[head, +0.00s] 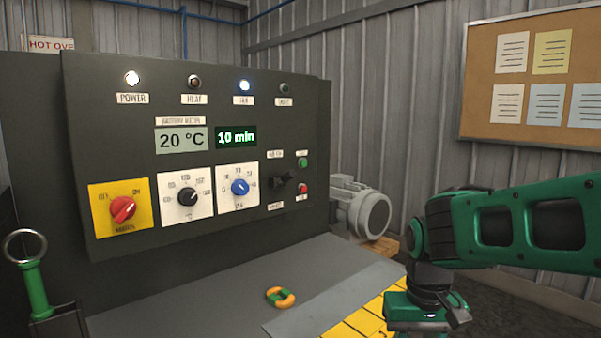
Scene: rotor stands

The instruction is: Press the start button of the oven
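The oven's dark control panel (230,105) fills the left and middle of the head view. A small green button (303,162) sits near its right edge, with a label above it too small to read; it looks like the start button. A red button (303,188) is just below it. A black lever or handle (284,181) sits to their left. My arm comes in from the right and bends down at the lower right, well apart from the buttons. My gripper's fingers do not show.
The panel has a red switch (122,208), a black knob (187,197), a blue knob (239,187) and lit power (132,78) and fan lamps (244,85). An orange-green ring (280,297) lies on the grey surface below. A motor (362,208) stands right of the panel.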

